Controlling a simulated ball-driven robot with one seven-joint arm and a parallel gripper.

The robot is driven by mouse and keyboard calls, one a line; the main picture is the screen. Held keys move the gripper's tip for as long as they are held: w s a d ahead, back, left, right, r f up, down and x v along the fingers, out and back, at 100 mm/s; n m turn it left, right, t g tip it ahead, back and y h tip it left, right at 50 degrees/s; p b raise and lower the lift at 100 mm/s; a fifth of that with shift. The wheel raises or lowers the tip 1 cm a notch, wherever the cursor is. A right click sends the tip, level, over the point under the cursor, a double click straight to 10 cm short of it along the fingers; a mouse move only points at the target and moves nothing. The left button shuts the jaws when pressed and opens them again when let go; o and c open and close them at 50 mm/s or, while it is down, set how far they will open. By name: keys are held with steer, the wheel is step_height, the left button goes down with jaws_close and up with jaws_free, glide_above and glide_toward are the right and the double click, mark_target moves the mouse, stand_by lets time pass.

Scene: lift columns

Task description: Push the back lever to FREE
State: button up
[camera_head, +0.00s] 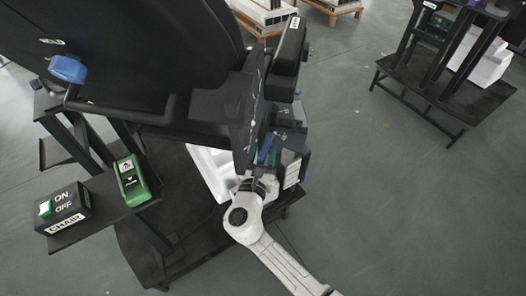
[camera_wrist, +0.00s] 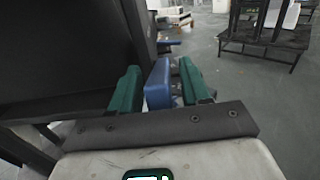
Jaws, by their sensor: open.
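My gripper (camera_head: 267,158) is beside the dark side panel (camera_head: 244,110) of the black chair, on the chair's right side. In the wrist view its two green fingers (camera_wrist: 160,88) stand apart. A blue lever (camera_wrist: 158,84) stands upright between them, nearer the left finger; I cannot tell if they touch. In the head view a blue piece (camera_head: 264,151) shows at my gripper, partly hidden by the panel and fingers. White marks on the panel are too small to read, so I cannot make out FREE or the lever's setting.
A blue knob (camera_head: 68,68) is on the chair's left. An ON/OFF box (camera_head: 63,208) marked CHAIR and a green box (camera_head: 131,181) sit on a shelf at lower left. A black armrest (camera_head: 290,47) rises above my gripper. The floor to the right is clear up to another black stand (camera_head: 448,90).

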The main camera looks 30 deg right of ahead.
steer(key=shift+w+d, duration=0.1)
steer(key=shift+c, duration=0.3)
jaws_close()
stand_by(0.4)
